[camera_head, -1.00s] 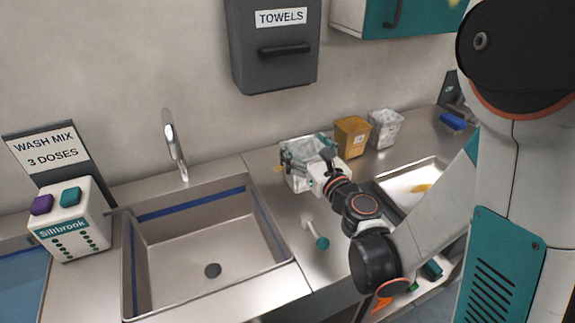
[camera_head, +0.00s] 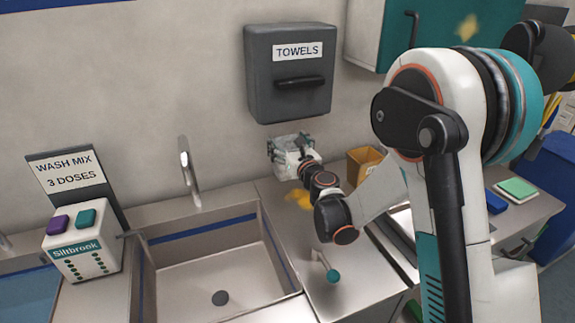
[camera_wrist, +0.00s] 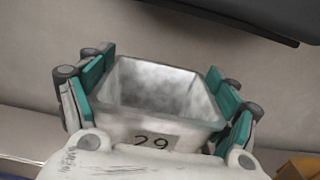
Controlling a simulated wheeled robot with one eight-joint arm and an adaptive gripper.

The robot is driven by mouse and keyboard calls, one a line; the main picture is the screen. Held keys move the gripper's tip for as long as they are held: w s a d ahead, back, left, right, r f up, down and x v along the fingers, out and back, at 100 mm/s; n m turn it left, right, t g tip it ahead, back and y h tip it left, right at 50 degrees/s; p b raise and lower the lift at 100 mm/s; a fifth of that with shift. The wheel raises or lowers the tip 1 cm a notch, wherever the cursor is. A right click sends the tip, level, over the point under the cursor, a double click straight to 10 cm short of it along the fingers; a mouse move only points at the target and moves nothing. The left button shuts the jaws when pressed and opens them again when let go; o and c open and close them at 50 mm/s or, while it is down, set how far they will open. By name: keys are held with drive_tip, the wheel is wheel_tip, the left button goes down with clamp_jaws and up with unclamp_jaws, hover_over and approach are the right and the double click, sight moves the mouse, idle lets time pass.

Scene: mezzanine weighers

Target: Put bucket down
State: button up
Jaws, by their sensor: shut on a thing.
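The bucket (camera_head: 288,163) is a small greyish-white square tub, in front of the wall and below the towel dispenser in the head view. It looks raised above the steel counter. In the wrist view the bucket (camera_wrist: 155,92) is upright with its mouth open and a label reading 29; no contents show. My gripper (camera_wrist: 158,90) is shut on it, with teal-padded fingers against its left and right sides. In the head view my gripper (camera_head: 292,150) is small and partly merges with the bucket.
A yellow patch or item (camera_head: 298,198) lies on the counter (camera_head: 335,295) below the bucket. A tan bucket (camera_head: 360,166) stands to the right, partly behind my arm. A teal-ended tool (camera_head: 331,274) is nearer the front. The sink (camera_head: 215,265) is left; the towel dispenser (camera_head: 290,95) hangs above.

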sight(284, 148)
wheel_tip(284, 148, down, 4)
drive_tip(key=shift+s+r+b, duration=0.15)
drive_tip(key=shift+r+b, duration=0.1)
drive_tip(key=shift+b, duration=0.25)
drive_tip(key=shift+f+b, duration=0.9)
drive_tip(key=shift+f, duration=0.8)
drive_tip(key=shift+f, duration=0.15)
drive_tip(key=o, duration=1.8)
